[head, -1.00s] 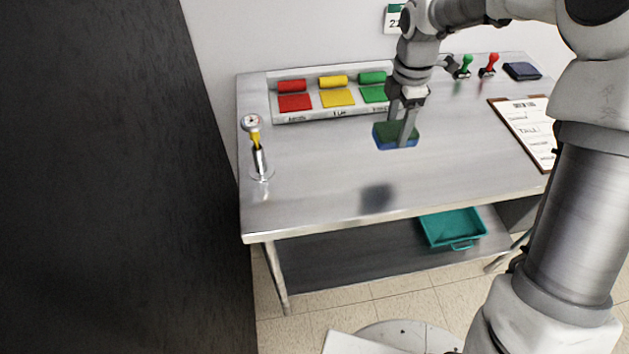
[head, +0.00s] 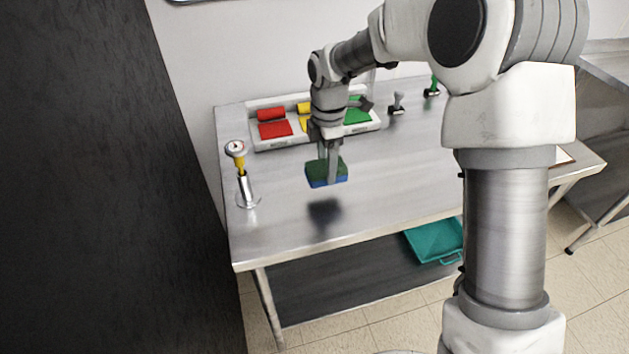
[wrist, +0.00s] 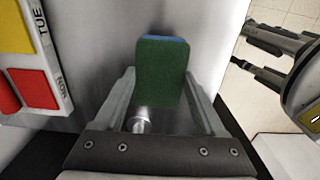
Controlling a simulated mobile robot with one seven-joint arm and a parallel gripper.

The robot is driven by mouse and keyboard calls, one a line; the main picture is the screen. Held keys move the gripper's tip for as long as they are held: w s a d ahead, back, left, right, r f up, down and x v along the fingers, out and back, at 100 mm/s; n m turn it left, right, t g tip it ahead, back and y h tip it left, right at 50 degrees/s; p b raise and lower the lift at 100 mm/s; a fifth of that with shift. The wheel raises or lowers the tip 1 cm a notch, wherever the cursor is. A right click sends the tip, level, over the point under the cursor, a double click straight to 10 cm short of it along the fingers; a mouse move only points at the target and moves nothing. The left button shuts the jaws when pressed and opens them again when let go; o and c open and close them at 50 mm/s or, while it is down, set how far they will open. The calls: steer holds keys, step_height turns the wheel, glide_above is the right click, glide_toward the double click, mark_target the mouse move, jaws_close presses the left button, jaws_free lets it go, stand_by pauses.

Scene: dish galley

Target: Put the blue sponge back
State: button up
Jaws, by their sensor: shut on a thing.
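The blue sponge (head: 318,182) has a dark green scouring face on top and blue below. My gripper (head: 328,168) is shut on it from above, one finger on each side. The sponge hangs above the steel table (head: 370,200), with its shadow on the table apart from it. In the wrist view the sponge (wrist: 161,70) sits between the two fingers, mostly green with a blue edge at the far end. A white rack (head: 290,143) with red, yellow and green pieces stands at the table's back. It is partly hidden by my arm.
A gauge on a chrome stand (head: 246,185) stands at the table's left, also below the sponge in the wrist view. Stamps (head: 397,104) stand at the back right. A teal bin (head: 435,240) is on the lower shelf. The table's front middle is clear.

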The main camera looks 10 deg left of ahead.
mark_target(315, 167)
steer(key=shift+s+a+f, duration=0.15)
steer(key=shift+a+f, duration=0.3)
steer(key=shift+a, duration=0.2)
steer(key=shift+s+a+f, duration=0.1)
steer(key=shift+a+f, duration=0.3)
steer(key=shift+a, duration=0.2)
steer(key=shift+f, duration=1.95)
steer(key=shift+f, duration=0.15)
steer(key=o, duration=1.4)
